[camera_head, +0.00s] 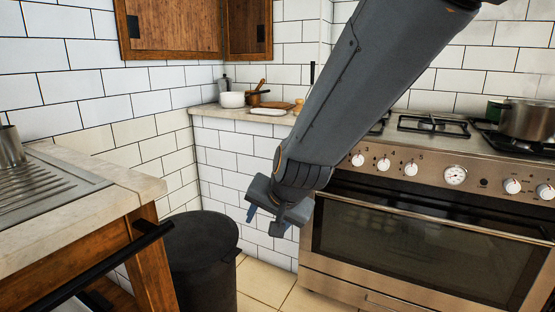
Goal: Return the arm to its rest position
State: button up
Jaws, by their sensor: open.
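My gripper (263,222) hangs at the end of my grey arm, which comes down from the top right of the view. Its fingers point down and to the left, and it is open with nothing between them. It is in the air in front of the white tiled wall, to the upper right of the black bin and left of the oven. My arm hides part of the back counter and the left part of the stove top.
A black bin (200,258) stands on the floor below left. A steel oven (420,235) with a pot (527,120) on top stands at right. A wooden-framed sink counter (62,222) is at left. Bowls and boards sit on the back counter (232,113). Wooden cabinets (180,28) hang above.

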jog(key=s+d+f+n+g+h, duration=0.1)
jog(key=s+d+n+g, duration=0.25)
jog(key=s, duration=0.85)
jog(key=s+d+f+n+g+h, duration=0.1)
jog(key=s+d+n+g, duration=0.3)
jog(key=s, duration=0.7)
jog(key=s+d+r+m+h+p, duration=0.1)
jog(key=d+r+m+p, duration=0.3)
jog(key=d+r+p, duration=1)
notch_tip(320, 180, up, 3)
jog(key=t+p, duration=0.1)
jog(key=p, duration=0.8)
jog(key=shift+s+d, duration=0.2)
jog(key=shift+s, duration=0.05)
jog(key=shift+c, duration=0.4)
